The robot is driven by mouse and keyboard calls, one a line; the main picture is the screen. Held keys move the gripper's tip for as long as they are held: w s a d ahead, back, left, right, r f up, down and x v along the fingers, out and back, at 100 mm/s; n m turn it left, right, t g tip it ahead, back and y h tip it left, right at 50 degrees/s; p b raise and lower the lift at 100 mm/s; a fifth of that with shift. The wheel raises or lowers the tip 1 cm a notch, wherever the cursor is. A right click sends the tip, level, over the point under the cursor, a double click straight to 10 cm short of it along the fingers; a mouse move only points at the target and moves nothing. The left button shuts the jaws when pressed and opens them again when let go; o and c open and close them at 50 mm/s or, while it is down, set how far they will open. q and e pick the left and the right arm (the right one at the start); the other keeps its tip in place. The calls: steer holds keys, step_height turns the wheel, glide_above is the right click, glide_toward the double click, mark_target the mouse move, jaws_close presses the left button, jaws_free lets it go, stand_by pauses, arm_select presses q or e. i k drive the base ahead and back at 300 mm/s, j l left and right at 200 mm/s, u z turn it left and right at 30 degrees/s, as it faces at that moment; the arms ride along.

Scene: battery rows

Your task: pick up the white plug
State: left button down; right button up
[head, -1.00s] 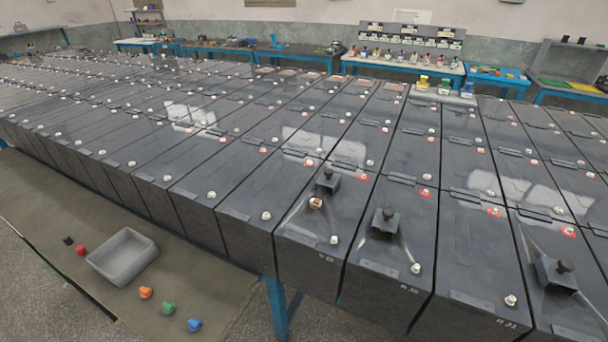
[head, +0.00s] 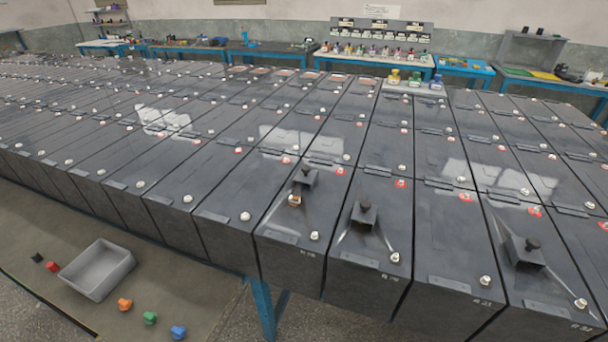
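I cannot make out a white plug for certain. On the low bench at the lower left lie loose coloured plugs: a black one (head: 37,258), a red one (head: 52,266), an orange one (head: 125,304), a green one (head: 150,318) and a blue one (head: 178,332). None of these is white. Small white caps, such as this white cap (head: 245,216), sit on the many battery tops; whether any is the plug I cannot tell. Neither of my grippers is in view.
An empty grey tray (head: 68,277) stands among the loose plugs. Long rows of dark batteries (head: 225,195) fill the middle. Black knobbed blocks (head: 364,214) stand on some front batteries. Blue benches (head: 460,68) with small items line the back wall.

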mark_target(294, 200)
steer(key=k+j+z, duration=0.1)
steer(key=j+z, duration=0.15)
steer(key=z, duration=0.2)
steer(key=k+j+z, duration=0.15)
steer(key=z, duration=0.3)
steer(key=k+j+z, duration=0.15)
steer(key=z, duration=0.3)
steer(key=k, duration=0.05)
